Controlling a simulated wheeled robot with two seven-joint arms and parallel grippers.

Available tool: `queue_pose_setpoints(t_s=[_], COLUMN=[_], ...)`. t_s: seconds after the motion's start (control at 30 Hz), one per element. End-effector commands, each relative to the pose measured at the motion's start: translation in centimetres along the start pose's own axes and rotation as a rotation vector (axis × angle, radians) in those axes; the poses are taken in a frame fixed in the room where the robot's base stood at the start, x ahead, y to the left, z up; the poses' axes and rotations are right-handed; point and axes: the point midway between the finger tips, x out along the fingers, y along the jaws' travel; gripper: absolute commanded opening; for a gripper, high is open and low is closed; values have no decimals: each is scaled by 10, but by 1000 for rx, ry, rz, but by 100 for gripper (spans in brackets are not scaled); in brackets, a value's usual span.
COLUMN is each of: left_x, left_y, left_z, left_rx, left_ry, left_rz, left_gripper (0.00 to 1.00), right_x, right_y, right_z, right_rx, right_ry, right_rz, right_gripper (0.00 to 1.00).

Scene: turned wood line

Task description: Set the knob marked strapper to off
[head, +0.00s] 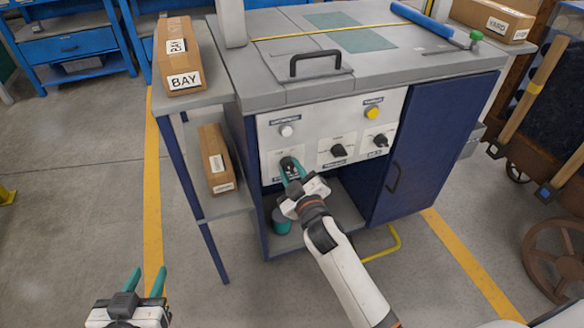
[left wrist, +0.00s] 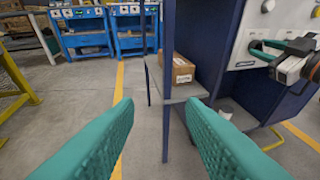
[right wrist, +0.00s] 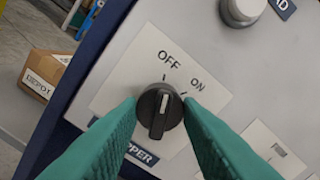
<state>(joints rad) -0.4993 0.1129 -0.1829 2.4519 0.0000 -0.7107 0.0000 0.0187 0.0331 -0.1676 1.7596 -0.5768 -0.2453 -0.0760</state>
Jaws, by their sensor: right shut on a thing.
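The strapper knob (right wrist: 160,113) is a black round dial with a white line on the grey panel, seen in the right wrist view. Its plate has OFF at upper left and ON at upper right, each with a tick; the line runs nearly straight up toward the OFF tick. Its name label (right wrist: 142,155) is partly hidden, only its end readable. My right gripper (head: 291,170) is shut on the knob, a teal finger on each side. My left gripper (head: 145,281) is open and empty, low at the left, away from the panel.
Two more black knobs (head: 338,151) (head: 381,140), a white button (head: 286,131) and a yellow button (head: 372,113) share the panel. A side shelf stand with a BAY box (head: 183,82) is at the left. A blue cabinet door (head: 425,140) is at the right.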

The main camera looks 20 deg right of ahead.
Motion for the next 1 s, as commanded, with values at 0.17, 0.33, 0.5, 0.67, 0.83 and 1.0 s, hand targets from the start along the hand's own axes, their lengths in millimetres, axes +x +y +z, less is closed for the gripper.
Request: queue_pose_setpoints(t_s=[0.17,0.33,0.5,0.67,0.83,1.0], left_x=[-5,-7,-7,-7,-7,-7], left_y=[2,4,4,4,4,3], left_z=[-16,-24,-25,-25,-25,-25], left_rx=[0,0,0,0,0,-1], left_ry=[102,146,156,155,155,155], left_rz=[6,8,9,9,9,9], left_gripper=[36,36,36,36,36,36], right_x=[0,0,0,0,0,0], right_y=[0,0,0,0,0,0], right_z=[1,0,0,0,0,0], right_rx=[-58,-82,-90,-90,-90,-89], right_ry=[0,0,0,-1,-1,-1], right_rz=[0,0,0,0,0,0], right_gripper=[9,9,9,9,47,54])
